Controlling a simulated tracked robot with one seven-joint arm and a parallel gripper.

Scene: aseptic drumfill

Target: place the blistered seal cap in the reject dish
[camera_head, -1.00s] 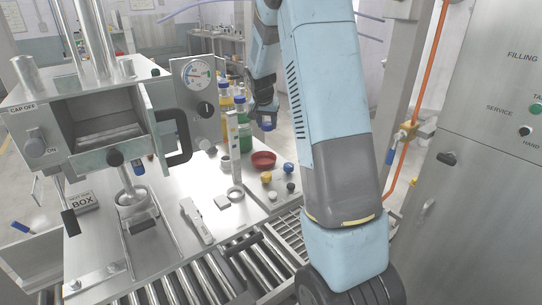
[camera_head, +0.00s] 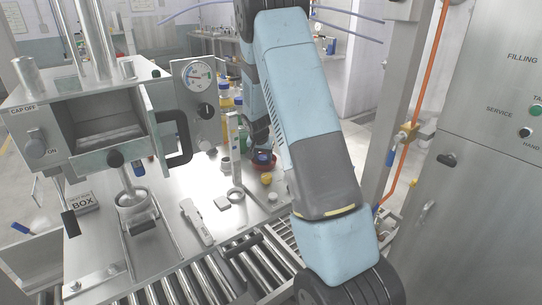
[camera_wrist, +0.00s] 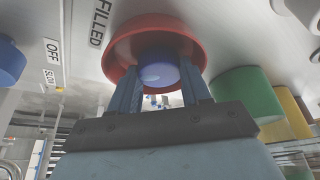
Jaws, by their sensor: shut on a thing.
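The reject dish looks to be the red dish (camera_wrist: 125,42), a round shallow bowl on the metal bench. In the head view the red dish (camera_head: 266,166) is partly hidden behind my gripper. My gripper (camera_wrist: 158,90) is shut on a blue cap (camera_wrist: 158,73), held at the dish opening in the wrist view. In the head view the blue cap (camera_head: 263,157) shows over the dish. I cannot tell whether the cap touches the dish floor. Blisters on the cap are too small to make out.
A metal ring post (camera_head: 233,150) stands left. The filling machine (camera_head: 120,130) is farther left.

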